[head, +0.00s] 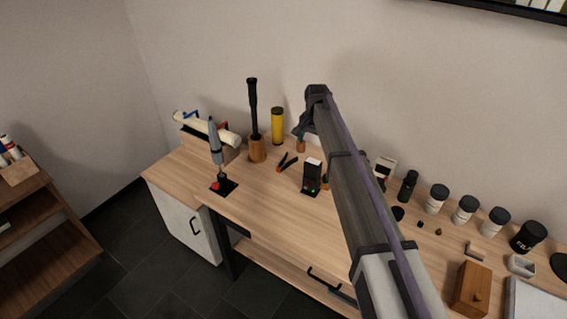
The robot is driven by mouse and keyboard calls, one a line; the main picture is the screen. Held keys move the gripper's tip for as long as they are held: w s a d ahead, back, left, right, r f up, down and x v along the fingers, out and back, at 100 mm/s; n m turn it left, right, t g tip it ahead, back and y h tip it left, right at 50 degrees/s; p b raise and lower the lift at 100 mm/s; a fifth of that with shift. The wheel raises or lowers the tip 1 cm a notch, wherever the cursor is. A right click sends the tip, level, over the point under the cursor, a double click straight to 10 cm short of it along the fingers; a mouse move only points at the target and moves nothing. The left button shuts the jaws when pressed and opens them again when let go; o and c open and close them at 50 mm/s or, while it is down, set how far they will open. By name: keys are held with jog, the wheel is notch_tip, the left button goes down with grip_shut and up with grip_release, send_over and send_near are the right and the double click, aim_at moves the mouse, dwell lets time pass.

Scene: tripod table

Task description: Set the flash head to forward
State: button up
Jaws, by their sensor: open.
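A small black flash unit (311,180) stands upright on the table, left of my arm. It has a pale face at the top of its head and a small green light low on its body. The pale face seems to point upward, but its exact tilt is too small to tell. My gripper (301,135) is above the table's back edge, up and slightly left of the flash, apart from it. The gripper is open and appears empty. Its fingers are small and partly hidden by the wrist.
My arm crosses the right half of the wooden table (250,198). A tool stands on a black base (230,188) at left. A black rod in a wooden holder (257,150) and a yellow cylinder (277,126) stand behind. Several jars (465,209) line the right. Table in front of the flash is clear.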

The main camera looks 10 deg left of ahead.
aim_at(313, 161)
jog(key=shift+d+f+b, duration=0.35)
jog(key=shift+d, duration=0.05)
notch_tip(313, 161, down, 10)
jog(key=b, duration=1)
jog(key=shift+f, duration=0.2)
jog(key=shift+r, duration=0.1)
jog(key=c, duration=0.9)
jog(key=shift+c, duration=0.2)
